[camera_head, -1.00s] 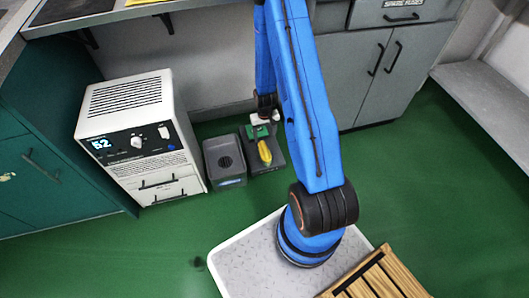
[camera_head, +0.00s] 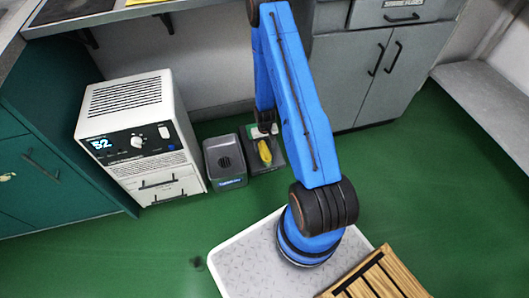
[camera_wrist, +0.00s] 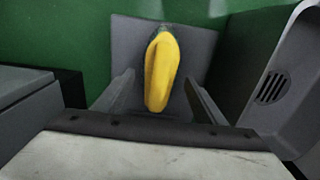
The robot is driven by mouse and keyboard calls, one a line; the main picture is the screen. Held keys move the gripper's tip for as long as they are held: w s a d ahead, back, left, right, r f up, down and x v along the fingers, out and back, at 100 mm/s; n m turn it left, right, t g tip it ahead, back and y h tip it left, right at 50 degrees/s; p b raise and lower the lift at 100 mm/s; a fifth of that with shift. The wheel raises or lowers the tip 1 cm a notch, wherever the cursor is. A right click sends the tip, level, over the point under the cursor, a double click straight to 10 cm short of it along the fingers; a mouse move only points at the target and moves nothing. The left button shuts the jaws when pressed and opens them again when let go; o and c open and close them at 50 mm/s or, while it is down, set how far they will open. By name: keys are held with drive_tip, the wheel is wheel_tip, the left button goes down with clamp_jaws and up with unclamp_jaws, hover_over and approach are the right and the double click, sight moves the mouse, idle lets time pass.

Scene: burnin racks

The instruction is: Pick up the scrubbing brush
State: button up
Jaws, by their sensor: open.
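The scrubbing brush (camera_head: 264,152) shows as a yellow, rounded, elongated thing on a dark grey plate (camera_head: 275,164) on the floor. In the wrist view the brush (camera_wrist: 161,75) lies lengthwise, its far end narrower and greenish; its bristles cannot be seen. My gripper (camera_wrist: 158,97) is open, with one finger on each side of the brush in the picture. A gap shows between each finger and the brush. In the head view my gripper (camera_head: 265,129) is above the far end of the brush, and the arm partly hides the plate.
A grey box with a round grille (camera_head: 225,162) stands close to the left of the plate; it also shows in the wrist view (camera_wrist: 270,88). A white oven-like unit (camera_head: 135,135) stands further left. Grey cabinets (camera_head: 375,70) are behind to the right. Green floor lies open in front.

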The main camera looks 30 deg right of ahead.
sight(265, 148)
wheel_tip(265, 148, down, 2)
drive_tip(key=shift+f, duration=0.1)
drive_tip(key=c, duration=1.3)
wheel_tip(265, 148, up, 10)
drive_tip(key=shift+r, duration=0.1)
